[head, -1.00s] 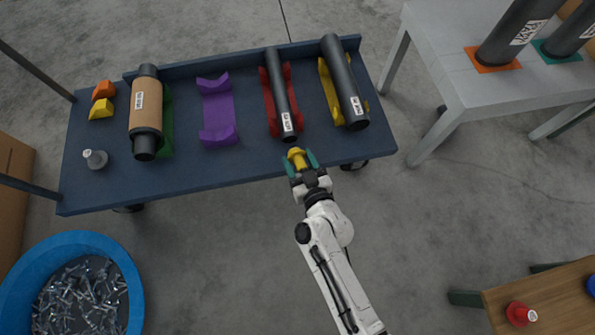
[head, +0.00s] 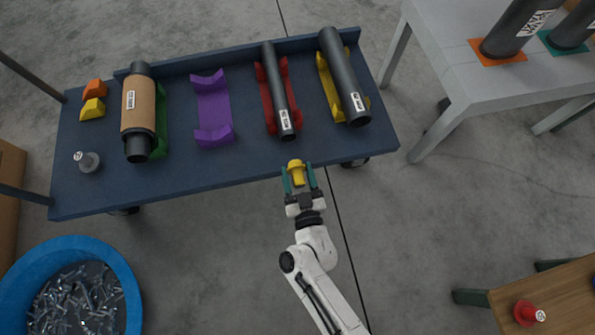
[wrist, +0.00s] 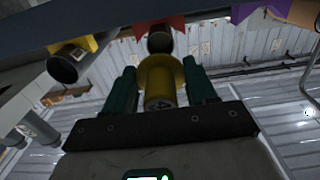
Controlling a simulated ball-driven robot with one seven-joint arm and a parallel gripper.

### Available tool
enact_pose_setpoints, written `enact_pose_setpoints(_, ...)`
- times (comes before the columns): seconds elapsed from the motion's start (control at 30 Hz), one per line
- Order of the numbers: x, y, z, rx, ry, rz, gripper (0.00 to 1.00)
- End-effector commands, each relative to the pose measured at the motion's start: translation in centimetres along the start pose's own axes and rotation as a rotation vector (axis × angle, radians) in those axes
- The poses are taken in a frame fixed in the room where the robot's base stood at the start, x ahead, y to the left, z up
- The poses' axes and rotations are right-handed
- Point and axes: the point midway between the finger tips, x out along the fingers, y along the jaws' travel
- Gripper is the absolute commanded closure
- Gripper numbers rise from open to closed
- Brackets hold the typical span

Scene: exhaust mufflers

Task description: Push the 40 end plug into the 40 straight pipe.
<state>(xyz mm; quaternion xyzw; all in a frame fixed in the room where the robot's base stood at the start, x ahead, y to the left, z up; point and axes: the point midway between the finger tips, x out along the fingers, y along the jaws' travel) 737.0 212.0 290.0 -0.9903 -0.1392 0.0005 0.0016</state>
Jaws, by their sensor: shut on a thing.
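My gripper (head: 299,180) is shut on the yellow end plug (head: 296,168), which sticks out past the teal fingers. The plug also shows in the wrist view (wrist: 160,80), its flange facing away from my palm. A narrow dark straight pipe (head: 278,90) lies in a red cradle on the blue cart, its near end overhanging the cradle toward the plug. In the wrist view the pipe's open end (wrist: 159,41) shows just beyond the plug and roughly in line with it. Plug and pipe are apart. The pipe's label is too small to read.
A thicker dark pipe (head: 345,80) lies right in a yellow cradle. Left are an empty purple cradle (head: 212,105), a brown muffler (head: 139,105) and a grey plug (head: 88,162). A blue bin (head: 70,245) stands at lower left.

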Motion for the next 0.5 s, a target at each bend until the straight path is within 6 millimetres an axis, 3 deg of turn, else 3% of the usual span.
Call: enact_pose_setpoints(0.5,4.2,0.0,0.0,-0.001,0.002,-0.001,0.74)
